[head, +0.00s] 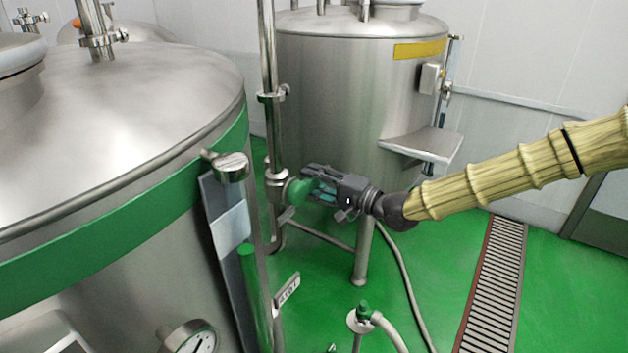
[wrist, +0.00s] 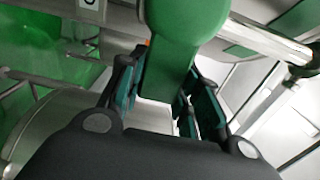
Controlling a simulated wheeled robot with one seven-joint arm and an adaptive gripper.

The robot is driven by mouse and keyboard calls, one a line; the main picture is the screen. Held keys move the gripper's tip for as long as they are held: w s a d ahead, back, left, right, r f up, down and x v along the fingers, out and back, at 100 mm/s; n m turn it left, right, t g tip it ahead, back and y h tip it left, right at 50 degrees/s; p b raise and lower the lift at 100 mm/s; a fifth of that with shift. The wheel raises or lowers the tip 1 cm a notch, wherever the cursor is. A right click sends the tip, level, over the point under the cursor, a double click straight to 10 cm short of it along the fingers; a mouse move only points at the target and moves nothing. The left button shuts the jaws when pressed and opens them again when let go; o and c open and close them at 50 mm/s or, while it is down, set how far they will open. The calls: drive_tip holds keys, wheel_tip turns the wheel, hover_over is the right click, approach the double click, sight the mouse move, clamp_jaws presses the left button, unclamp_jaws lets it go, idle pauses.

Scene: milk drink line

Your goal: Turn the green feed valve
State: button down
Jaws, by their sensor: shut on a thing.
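The green feed valve (head: 299,190) sits on a vertical steel pipe (head: 268,90) between the two tanks. Its rounded green handle also fills the top middle of the wrist view (wrist: 182,30). My gripper (head: 318,186) reaches in from the right in the head view. In the wrist view its two fingers (wrist: 160,92) stand on either side of the green handle's narrower part and are shut on it. The exact contact of the pads is partly hidden behind the handle and the finger links.
A large steel tank (head: 120,110) with a green band stands close on the left. Another steel tank (head: 335,90) with a small shelf (head: 420,143) stands behind. A gauge (head: 190,338) and a hose valve (head: 363,312) are low in front. Green floor with a drain grate (head: 493,285) lies right.

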drive_tip(key=c, duration=1)
unclamp_jaws()
drive_tip(key=shift+d+f, duration=0.1)
drive_tip(key=shift+s, duration=0.1)
drive_tip(key=v, duration=1.2)
